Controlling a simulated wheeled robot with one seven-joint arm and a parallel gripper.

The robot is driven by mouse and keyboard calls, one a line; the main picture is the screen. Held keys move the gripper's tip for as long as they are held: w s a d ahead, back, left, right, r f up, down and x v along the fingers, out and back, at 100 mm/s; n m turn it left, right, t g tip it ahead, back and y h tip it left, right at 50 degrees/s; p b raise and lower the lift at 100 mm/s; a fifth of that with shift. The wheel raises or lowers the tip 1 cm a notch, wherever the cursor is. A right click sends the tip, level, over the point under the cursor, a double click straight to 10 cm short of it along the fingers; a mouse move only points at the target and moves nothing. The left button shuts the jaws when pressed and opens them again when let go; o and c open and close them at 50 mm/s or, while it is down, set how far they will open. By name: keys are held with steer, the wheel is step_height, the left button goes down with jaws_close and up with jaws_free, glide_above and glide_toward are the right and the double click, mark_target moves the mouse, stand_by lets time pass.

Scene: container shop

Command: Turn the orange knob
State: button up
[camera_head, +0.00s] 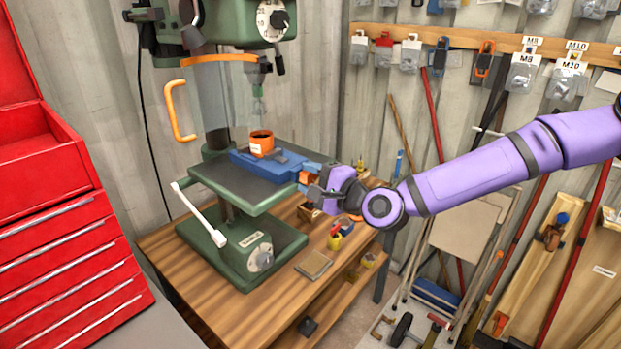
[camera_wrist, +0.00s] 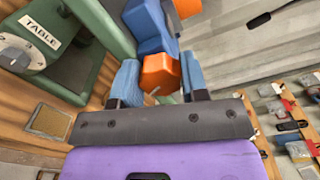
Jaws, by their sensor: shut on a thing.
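The orange knob (camera_head: 308,178) is at the right end of the blue vise on the drill press table. In the wrist view the orange knob (camera_wrist: 160,72) lies between the two blue fingers of my gripper (camera_wrist: 159,80). In the head view my gripper (camera_head: 314,182) reaches the knob from the right and partly hides it. The gripper is shut on the knob. The blue vise (camera_head: 285,163) holds an orange cup-like piece (camera_head: 262,142) with a white label.
The green drill press (camera_head: 240,240) stands on a wooden bench (camera_head: 190,275), with a white lever (camera_head: 205,220) at its left. A red tool chest (camera_head: 70,240) is at far left. Small items lie on the bench below my gripper. Tools hang on the wall at right.

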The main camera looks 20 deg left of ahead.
stand_by(0.3)
steer(key=o, duration=0.9)
steer(key=v, duration=1.1)
steer(key=shift+f, duration=0.1)
